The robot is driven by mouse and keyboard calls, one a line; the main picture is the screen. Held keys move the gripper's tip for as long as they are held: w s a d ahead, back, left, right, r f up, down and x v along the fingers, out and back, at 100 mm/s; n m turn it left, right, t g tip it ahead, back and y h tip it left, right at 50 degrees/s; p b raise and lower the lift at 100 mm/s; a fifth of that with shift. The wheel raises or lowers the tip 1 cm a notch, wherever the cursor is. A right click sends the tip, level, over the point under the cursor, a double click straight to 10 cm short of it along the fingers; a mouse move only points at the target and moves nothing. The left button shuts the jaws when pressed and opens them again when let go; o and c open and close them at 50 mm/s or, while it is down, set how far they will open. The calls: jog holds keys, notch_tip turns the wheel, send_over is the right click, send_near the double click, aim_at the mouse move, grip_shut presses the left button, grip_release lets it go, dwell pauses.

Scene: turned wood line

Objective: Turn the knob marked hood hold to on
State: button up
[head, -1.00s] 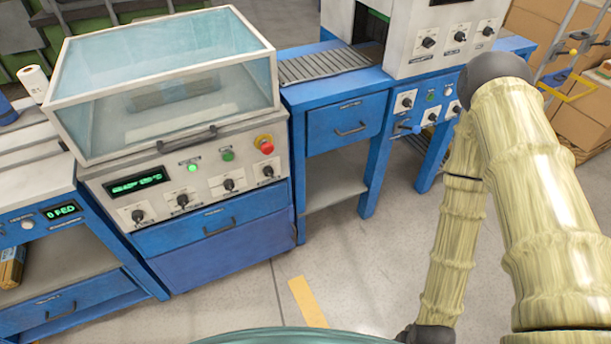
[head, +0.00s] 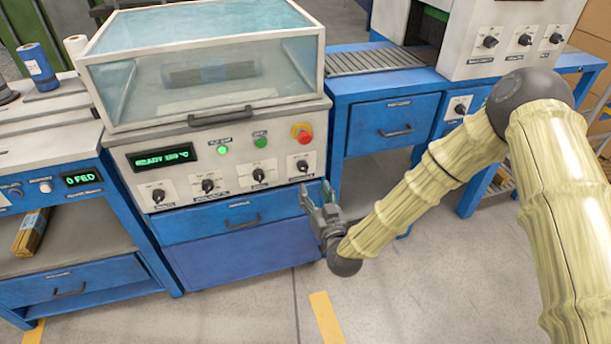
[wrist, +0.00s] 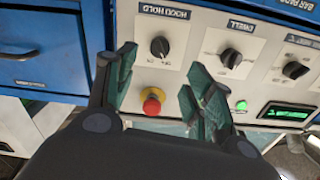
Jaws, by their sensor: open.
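The hood hold knob (wrist: 160,47) is a black knob on a white plate, with its label readable in the wrist view. In the head view it is the rightmost knob (head: 303,166) of the row on the hooded machine's front panel. Its exact setting is too small to read. My gripper (head: 318,194) is open and empty, in front of the machine, below and slightly right of this knob in the head view. In the wrist view the green-padded fingers of my gripper (wrist: 162,66) stand apart, with the knob beyond the gap between them. No contact shows.
A red emergency stop (head: 301,132) with a yellow collar sits just above the knob. The dwell knob (wrist: 230,58) is its neighbour. A clear hood (head: 205,65) with a handle (head: 220,116) is closed above. A blue drawer (head: 240,216) lies below the panel.

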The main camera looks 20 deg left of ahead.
aim_at(305, 170)
jog(key=x, duration=1)
jog(key=c, duration=1)
